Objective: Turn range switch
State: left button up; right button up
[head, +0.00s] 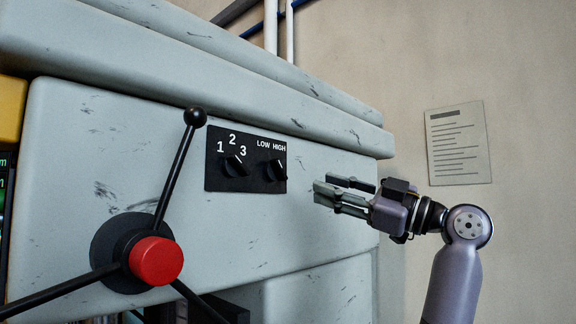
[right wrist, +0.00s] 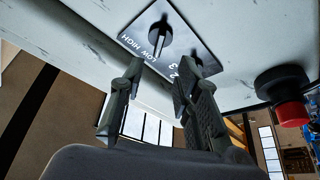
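The range switch (head: 276,170) is a black knob under the white LOW and HIGH labels on a black panel (head: 214,178). Its exact pointer setting is too small to tell. It also shows at the top of the right wrist view (right wrist: 159,36). My right gripper (head: 326,187) is to the right of the panel in the head view, apart from the knob, with its fingers pointing left. In the right wrist view its two fingers (right wrist: 158,76) are spread with nothing between them, and the knob lies beyond their tips. My left gripper is not in view.
A second knob (head: 234,166) marked 1, 2, 3 sits left of the range switch. A red hub (head: 156,261) with long black lever arms, one ball-tipped (head: 195,117), stands out at the left. A paper notice (head: 458,145) hangs on the wall. The machine face right of the panel is clear.

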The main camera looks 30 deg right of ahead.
aim_at(284, 173)
jog(key=p+x, duration=0.3)
jog(key=x, duration=0.6)
jog(key=shift+w+a+r, duration=0.1)
jog(key=shift+r, duration=0.05)
jog(key=shift+w+a, duration=0.15)
jog(key=shift+w, duration=0.15)
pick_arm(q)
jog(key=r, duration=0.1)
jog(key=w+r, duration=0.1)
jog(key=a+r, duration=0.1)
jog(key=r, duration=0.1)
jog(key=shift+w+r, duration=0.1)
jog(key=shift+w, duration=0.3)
pick_arm(e)
grip_shut()
